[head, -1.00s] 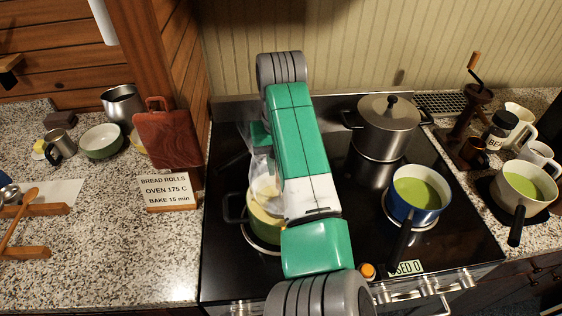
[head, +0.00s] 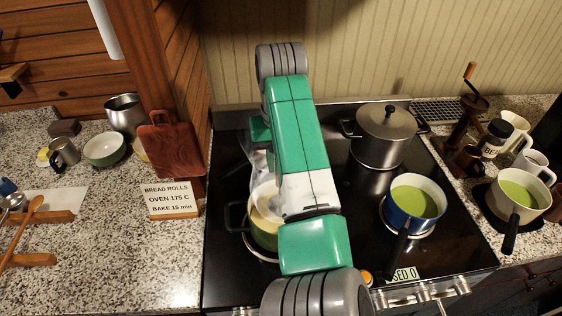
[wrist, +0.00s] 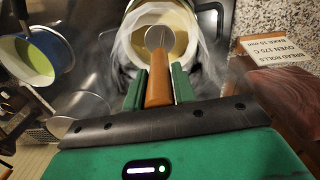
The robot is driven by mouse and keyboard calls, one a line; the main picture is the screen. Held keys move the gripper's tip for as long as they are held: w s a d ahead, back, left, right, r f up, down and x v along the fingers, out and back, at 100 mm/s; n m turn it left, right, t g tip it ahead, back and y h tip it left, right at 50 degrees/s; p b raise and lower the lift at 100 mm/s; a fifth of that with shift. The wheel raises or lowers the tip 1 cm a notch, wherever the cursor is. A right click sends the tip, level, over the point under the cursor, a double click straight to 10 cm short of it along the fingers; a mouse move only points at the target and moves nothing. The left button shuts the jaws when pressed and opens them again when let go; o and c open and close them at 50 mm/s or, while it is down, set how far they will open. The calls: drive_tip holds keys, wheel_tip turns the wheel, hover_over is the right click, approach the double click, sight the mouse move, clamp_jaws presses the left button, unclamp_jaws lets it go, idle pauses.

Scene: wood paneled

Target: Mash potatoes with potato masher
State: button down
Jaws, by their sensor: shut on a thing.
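The potato masher has a brown wooden handle (wrist: 158,92) and a round silver part beyond it. In the wrist view my gripper (wrist: 158,84) is shut on the handle, one green finger on each side. The silver part appears over the pot's opening; I cannot tell whether it touches the food. The green pot (head: 263,239) stands on the left front of the stove, with pale yellow potatoes (wrist: 176,40) inside. Steam blurs its edge. In the head view my arm hides the gripper, the masher and part of the pot.
On the black stove (head: 350,225), a lidded steel pot (head: 385,140) stands at the back right and a blue pan of green soup (head: 413,201) at the front right. A sign (head: 172,200) and a red board (head: 172,150) stand close left.

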drive_tip(key=shift+f, duration=0.1)
idle(0.3)
drive_tip(key=shift+f, duration=2.15)
drive_tip(key=shift+r, duration=0.15)
drive_tip(key=shift+r, duration=2.1)
drive_tip(key=shift+f, duration=0.15)
drive_tip(key=shift+f, duration=2.1)
drive_tip(key=shift+r, duration=0.15)
drive_tip(key=shift+r, duration=2.15)
